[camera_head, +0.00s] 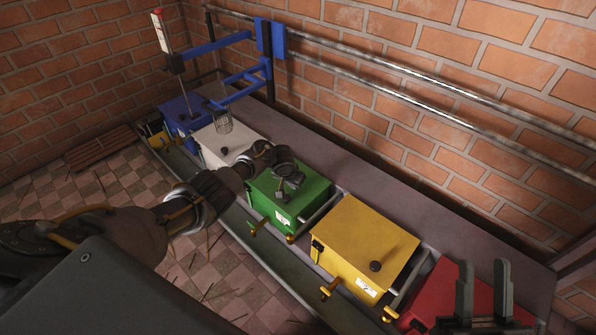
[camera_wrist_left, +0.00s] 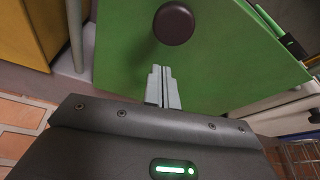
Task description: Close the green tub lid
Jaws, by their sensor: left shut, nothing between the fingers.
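The green tub (camera_head: 264,201) stands in the row between the white and yellow tubs. Its green lid (camera_head: 315,187) looks down flat on the tub in the head view, partly hidden by my left gripper. In the left wrist view the lid (camera_wrist_left: 225,50) fills the upper middle, with a dark round knob (camera_wrist_left: 174,23) on it. My left gripper (camera_head: 291,184) is over the lid, shut and empty. Its fingertips (camera_wrist_left: 162,70) are together, just beside the knob; I cannot tell whether they touch the lid. My right gripper (camera_head: 484,285) is open and empty over the red tub.
The yellow tub (camera_head: 362,240) is right of the green one, with the red tub (camera_head: 440,290) beyond. The white tub (camera_head: 228,148) and blue tub (camera_head: 183,116) are to the left. A blue frame (camera_head: 235,82) rises behind them. A brick wall (camera_head: 400,90) with metal pipes runs along the back.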

